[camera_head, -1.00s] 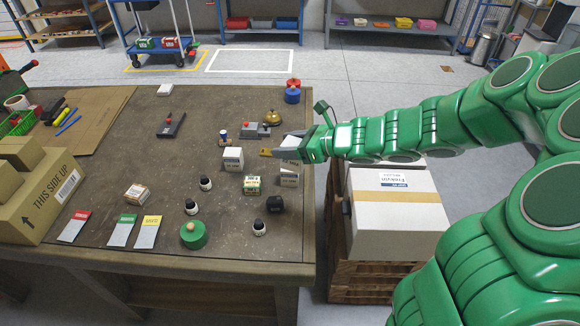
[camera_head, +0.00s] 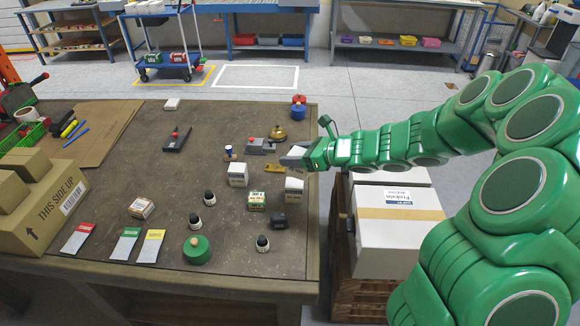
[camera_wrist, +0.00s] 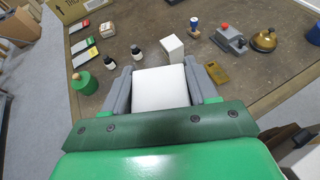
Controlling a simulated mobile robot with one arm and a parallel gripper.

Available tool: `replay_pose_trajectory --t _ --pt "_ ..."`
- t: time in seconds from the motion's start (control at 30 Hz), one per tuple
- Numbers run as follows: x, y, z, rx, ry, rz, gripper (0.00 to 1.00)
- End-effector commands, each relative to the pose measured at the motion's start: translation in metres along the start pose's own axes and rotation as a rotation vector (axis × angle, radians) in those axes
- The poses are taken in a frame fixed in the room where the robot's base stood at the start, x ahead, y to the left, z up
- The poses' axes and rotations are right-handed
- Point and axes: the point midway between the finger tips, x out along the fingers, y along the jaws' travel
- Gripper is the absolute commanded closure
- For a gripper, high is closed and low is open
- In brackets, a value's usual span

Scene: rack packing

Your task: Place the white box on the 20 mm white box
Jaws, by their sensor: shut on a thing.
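My gripper (camera_wrist: 160,84) is shut on a white box (camera_wrist: 160,88), whose blank white face shows between the two grey fingers in the wrist view. In the head view my gripper (camera_head: 295,158) is at the right edge of the table, above and just behind a small white box with a label (camera_head: 294,186). I cannot tell from the pictures which box is the 20 mm one.
Near the boxes are a green-white carton (camera_head: 257,201), a black block (camera_head: 279,221), a yellow piece (camera_head: 274,168), a brass bell (camera_head: 278,132) and several black-capped bottles. A green round item (camera_head: 196,250) is nearer the front. A large carton (camera_head: 398,231) stands right of the table.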

Motion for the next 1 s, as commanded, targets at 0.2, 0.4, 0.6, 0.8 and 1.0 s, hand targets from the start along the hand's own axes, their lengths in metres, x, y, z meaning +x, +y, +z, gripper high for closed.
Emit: replay_pose_trajectory --t 0.2,0.4,0.6,0.8,1.0 --pt "0.021 -0.015 -0.014 0.001 0.002 0.002 0.79" --pt "0.038 -0.029 -0.028 -0.002 0.001 0.001 0.79" --pt "0.049 -0.037 -0.038 0.0 0.0 0.002 0.79" --pt "0.053 -0.04 -0.041 0.0 0.0 0.002 0.79" --pt "0.061 -0.043 -0.053 0.002 0.0 0.002 0.79"
